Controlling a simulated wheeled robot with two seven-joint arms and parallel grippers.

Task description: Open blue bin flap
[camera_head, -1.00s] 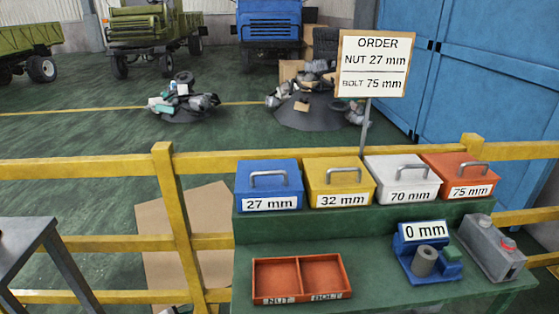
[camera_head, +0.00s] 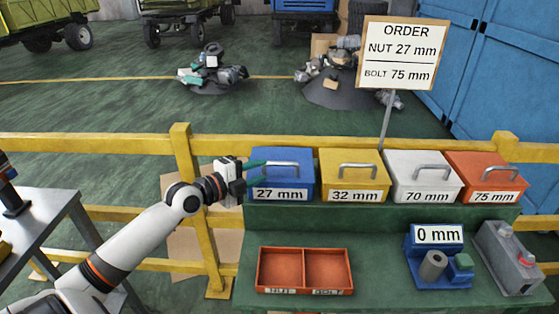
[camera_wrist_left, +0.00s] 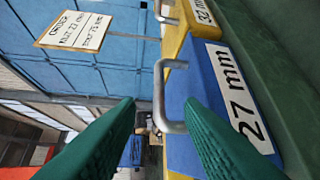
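The blue bin (camera_head: 306,170) stands at the left end of the bin row, labelled 27 mm, with its flap down. It also shows in the left wrist view (camera_wrist_left: 190,82). Its grey handle (camera_head: 284,163) is on top of the flap. My left gripper (camera_head: 262,170) is at the bin's left side, level with the handle. In the left wrist view its two green fingers (camera_wrist_left: 160,103) are apart, and the handle (camera_wrist_left: 159,90) appears in the gap between them. Whether they touch it cannot be told. My right gripper is not in view.
Yellow (camera_head: 352,162), white (camera_head: 422,165) and orange (camera_head: 487,165) bins stand to the right, flaps down. A red two-part tray (camera_head: 304,250) and a blue gauge reading 0 mm (camera_head: 440,272) are on the green bench (camera_head: 375,262). A yellow rail (camera_head: 100,143) runs behind. An order sign (camera_head: 400,52) stands above.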

